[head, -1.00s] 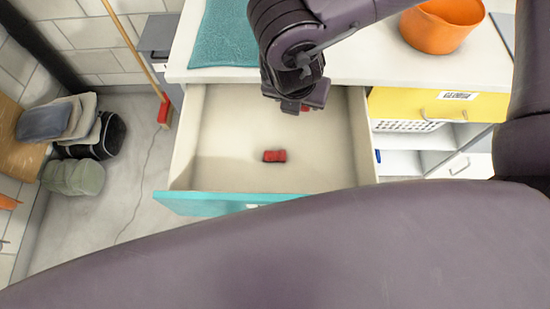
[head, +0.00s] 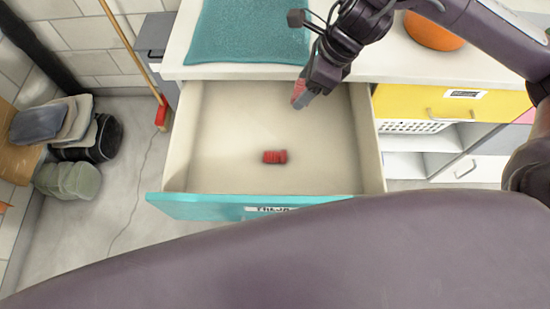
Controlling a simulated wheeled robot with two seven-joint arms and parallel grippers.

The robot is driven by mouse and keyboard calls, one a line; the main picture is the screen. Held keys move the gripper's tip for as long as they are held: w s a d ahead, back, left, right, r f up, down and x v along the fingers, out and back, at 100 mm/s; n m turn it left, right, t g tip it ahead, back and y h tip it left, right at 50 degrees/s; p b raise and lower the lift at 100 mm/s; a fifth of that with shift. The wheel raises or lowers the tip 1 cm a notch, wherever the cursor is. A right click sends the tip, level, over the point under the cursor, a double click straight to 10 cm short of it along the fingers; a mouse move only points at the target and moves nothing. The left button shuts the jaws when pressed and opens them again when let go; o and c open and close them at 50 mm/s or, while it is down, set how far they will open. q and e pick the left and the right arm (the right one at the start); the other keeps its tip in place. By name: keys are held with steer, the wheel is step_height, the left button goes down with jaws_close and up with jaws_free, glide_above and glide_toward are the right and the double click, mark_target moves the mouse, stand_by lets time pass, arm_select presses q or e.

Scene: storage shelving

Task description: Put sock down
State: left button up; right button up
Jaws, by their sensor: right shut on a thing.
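A small rolled red sock (head: 274,157) lies on the floor of the open drawer (head: 225,150), near its middle. My right gripper (head: 301,97) hangs over the back right part of the drawer, above and to the right of that sock and apart from it. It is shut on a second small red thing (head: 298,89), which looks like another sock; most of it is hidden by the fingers. My left gripper is not in view.
The drawer has a teal front (head: 205,206). The white countertop (head: 420,68) behind holds a teal towel (head: 250,32) and an orange pot (head: 432,30). A yellow drawer (head: 420,103) is at right. A broom (head: 162,112) stands left. Much of the drawer floor is clear.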

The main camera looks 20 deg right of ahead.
steer(key=shift+w+d+f+n+g, duration=0.2)
steer(key=shift+d+n+g, duration=0.1)
steer(key=shift+n, duration=0.6)
steer(key=shift+f+b, duration=0.3)
steer(key=b, duration=0.3)
glide_above(293, 140)
steer(key=d, duration=0.2)
step_height(293, 140, down, 8)
steer(key=f, duration=0.6)
steer(key=shift+s+a+p, duration=0.2)
steer(key=shift+p, duration=0.2)
steer(key=shift+f, duration=2.6)
steer(key=o, duration=0.5)
steer(key=shift+f, duration=0.1)
steer(key=o, duration=0.4)
steer(key=shift+o, duration=0.2)
